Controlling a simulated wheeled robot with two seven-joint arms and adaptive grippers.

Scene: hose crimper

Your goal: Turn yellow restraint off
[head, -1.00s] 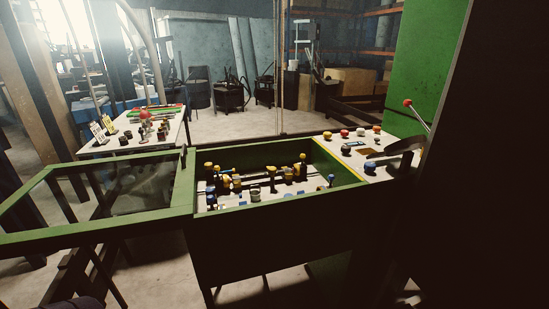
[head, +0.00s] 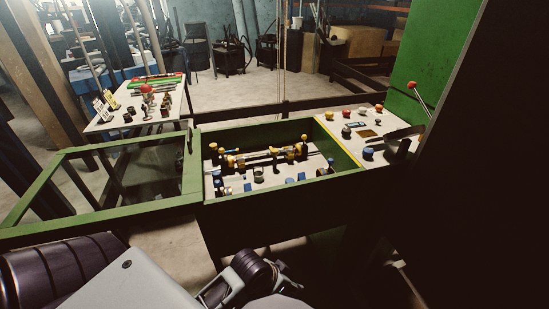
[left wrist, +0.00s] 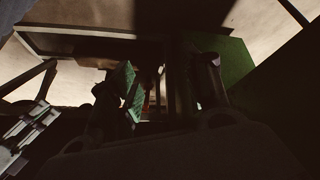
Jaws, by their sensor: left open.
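Inside the green open-topped box, yellow clamp-like parts (head: 230,159) sit at the left and more yellow parts (head: 290,151) at the right, joined by a metal bar. Small yellow knobs stand up near them. I cannot tell which part is the yellow restraint or how it is set. My left gripper (head: 243,283) is low in the head view, in front of and below the box, apart from it. Its two fingers stand apart in the left wrist view (left wrist: 165,95), open, with nothing clearly between them. My right gripper is not in view.
The green-framed glass lid (head: 150,170) lies open to the left. A panel (head: 352,146) with coloured buttons is at the box's right, with a red-tipped lever (head: 413,87) behind it. A white table (head: 140,105) with small parts stands at the back left. Blue parts are in the box.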

